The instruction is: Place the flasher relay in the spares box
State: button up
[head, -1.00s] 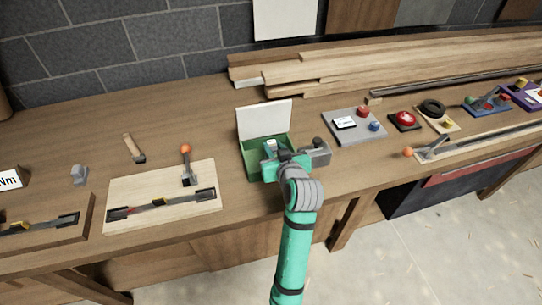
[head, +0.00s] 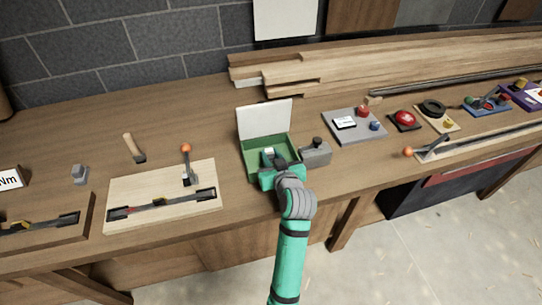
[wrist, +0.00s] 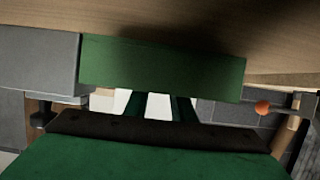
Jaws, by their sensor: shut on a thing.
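The spares box (head: 251,162) is a green open box with its white lid (head: 264,119) raised at the back. In the wrist view its green wall (wrist: 160,68) runs across the upper middle. My gripper (head: 269,156) is at the near side of the box, with its fingers reaching over the box opening. It is shut on a small pale thing, the flasher relay (head: 268,152), mostly hidden by the fingers. In the wrist view the dark green fingers (wrist: 158,106) show partly behind the box wall, with white between and beside them.
A grey block with a black knob (head: 315,154) stands close to the right of the box. A grey board with red and blue knobs (head: 352,136) lies farther right. A wooden board with a bar (head: 150,180) lies left. Stacked planks (head: 300,72) line the back.

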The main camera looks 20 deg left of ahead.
jog(key=shift+s+f, duration=0.1)
jog(key=shift+f, duration=0.7)
jog(key=o, duration=1)
jog(key=shift+f, duration=0.1)
jog(key=shift+r, duration=0.25)
jog(key=v, duration=0.6)
jog(key=r+v, duration=0.1)
jog(key=v, duration=0.5)
jog(key=shift+r, duration=0.2)
